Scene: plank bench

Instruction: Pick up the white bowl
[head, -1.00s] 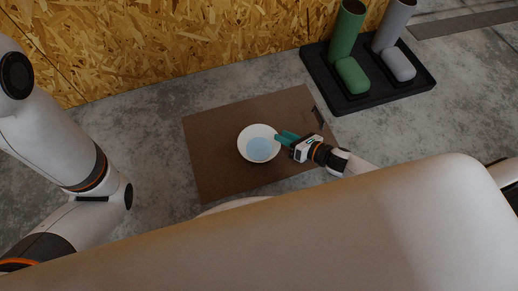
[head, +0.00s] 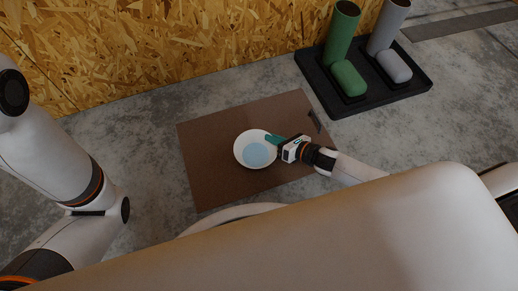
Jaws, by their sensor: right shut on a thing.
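The white bowl (head: 241,148) stands over the brown mat, with its pale blue inside facing up. My right gripper (head: 274,140) reaches in from the right, its teal fingers shut on the bowl's right rim. Part of that rim is hidden by the fingers. I cannot tell whether the bowl touches the mat or is slightly above it. My left arm shows at the left edge, but its gripper is out of view.
The brown mat (head: 215,180) lies on grey concrete-like bench top. A black tray (head: 345,108) at the back right holds a green cylinder (head: 340,35), a grey cylinder (head: 387,27) and green and grey rounded blocks. A chipboard wall (head: 150,40) closes the back. Left of the mat is clear.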

